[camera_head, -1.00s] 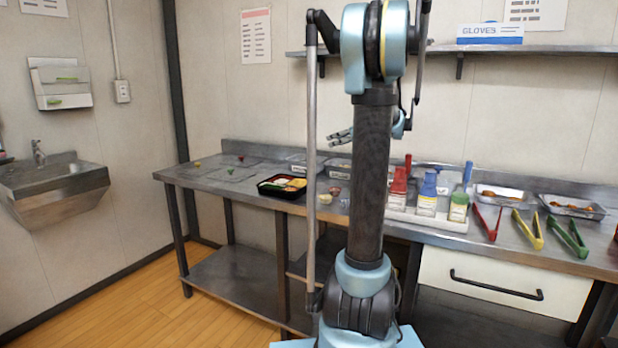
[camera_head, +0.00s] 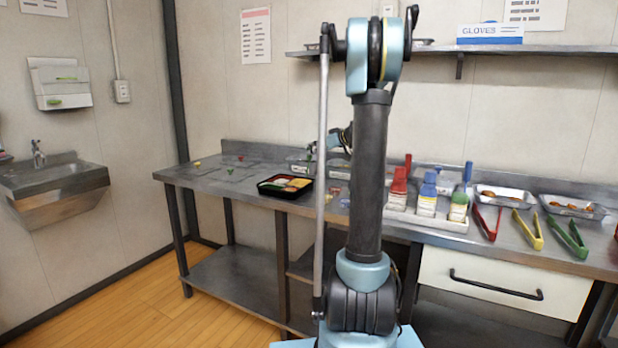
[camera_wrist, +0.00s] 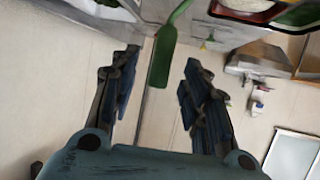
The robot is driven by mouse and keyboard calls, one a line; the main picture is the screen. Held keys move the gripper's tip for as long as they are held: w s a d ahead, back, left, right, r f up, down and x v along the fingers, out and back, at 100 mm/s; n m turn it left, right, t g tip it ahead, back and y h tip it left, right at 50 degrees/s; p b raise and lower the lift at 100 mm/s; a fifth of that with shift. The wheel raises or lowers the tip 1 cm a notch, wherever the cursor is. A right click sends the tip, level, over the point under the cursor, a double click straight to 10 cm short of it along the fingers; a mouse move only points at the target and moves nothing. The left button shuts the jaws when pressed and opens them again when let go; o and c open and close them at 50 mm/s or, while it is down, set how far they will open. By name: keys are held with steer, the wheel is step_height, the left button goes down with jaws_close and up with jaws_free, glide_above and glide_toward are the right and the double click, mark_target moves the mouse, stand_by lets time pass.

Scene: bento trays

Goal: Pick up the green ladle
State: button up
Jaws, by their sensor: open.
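The green ladle (camera_wrist: 163,55) shows in the wrist view as a green handle reaching down from the top edge. Its broad end appears between my two fingers, near their tips. I cannot tell its distance from them, and no contact is clear. My gripper (camera_wrist: 155,75) is open and empty, with a dark finger on each side. In the head view my gripper (camera_head: 337,139) is above the back of the counter, partly hidden by my arm. A small green spot (camera_head: 312,148) beside it may be the ladle; its bowl is hidden.
A black bento tray (camera_head: 262,190) sits on the counter (camera_head: 225,183). Steel containers stand near my gripper. Red, blue and green bottles stand in a white tray (camera_head: 425,221); tongs (camera_head: 527,229) lie to the right. A shelf (camera_head: 570,53) runs above. The counter's left part is mostly clear.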

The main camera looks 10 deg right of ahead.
mark_target(309, 157)
steer(key=x, duration=0.4)
steer(key=shift+w+a+f, duration=0.15)
steer(key=shift+a+f, duration=0.05)
steer(key=shift+f, duration=0.1)
jaws_close()
steer(key=shift+r, duration=0.15)
